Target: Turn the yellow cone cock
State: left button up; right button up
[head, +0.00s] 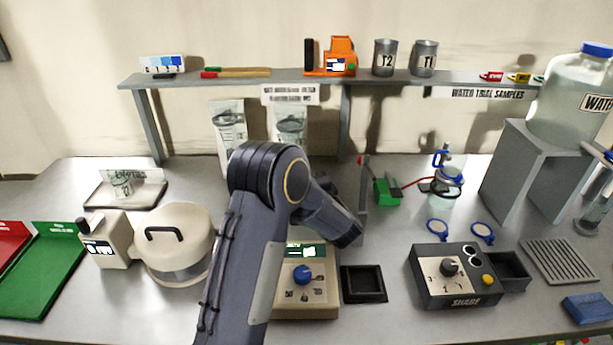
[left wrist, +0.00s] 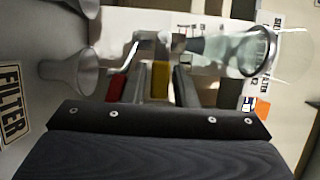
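In the left wrist view a yellow piece (left wrist: 160,78), which looks like the yellow cone cock, shows between the two grey fingers of my left gripper (left wrist: 161,86). The fingers are apart, with what look like narrow gaps beside the yellow piece; I cannot tell whether either touches it. A red piece (left wrist: 115,88) is just left of the fingers. Clear glassware (left wrist: 228,48) lies close beyond, at the right. In the head view my left arm reaches over the table middle and hides its gripper and the yellow piece. My right gripper is not in view.
A white cooker-like pot (head: 178,240) stands left of my arm. A dial box (head: 305,283) is partly behind the arm, a black tray (head: 363,283) beside it. A shade control box (head: 455,277) is further right. A shelf (head: 270,80) spans the back.

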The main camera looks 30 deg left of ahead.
pick_arm(q)
jog(key=shift+w+a, duration=0.15)
jog(key=shift+a, duration=0.05)
jog(key=shift+c, duration=0.3)
grip_shut()
